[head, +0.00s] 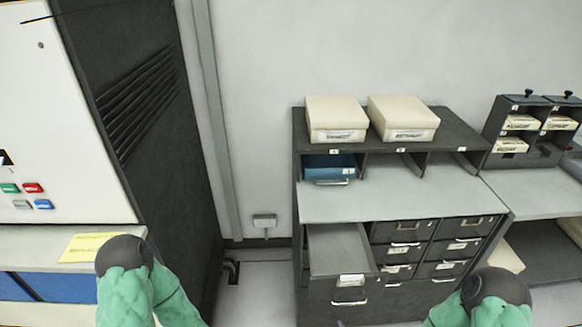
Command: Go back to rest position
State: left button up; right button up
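My two arms show at the bottom of the head view as green-covered links with dark round joints, one at the lower left and one at the lower right. The left arm stands in front of the counter on the left. The right arm is in front of the lower right part of the drawer cabinet. I see no fingers on either arm, so neither gripper is in view and what they hold cannot be told.
A grey drawer cabinet (400,195) stands against the wall. One upper-left drawer (338,250) is pulled out and looks empty. Two cream boxes (335,113) (403,113) sit on top. A blue box (328,165) is in the left slot. A yellow paper (85,246) lies left.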

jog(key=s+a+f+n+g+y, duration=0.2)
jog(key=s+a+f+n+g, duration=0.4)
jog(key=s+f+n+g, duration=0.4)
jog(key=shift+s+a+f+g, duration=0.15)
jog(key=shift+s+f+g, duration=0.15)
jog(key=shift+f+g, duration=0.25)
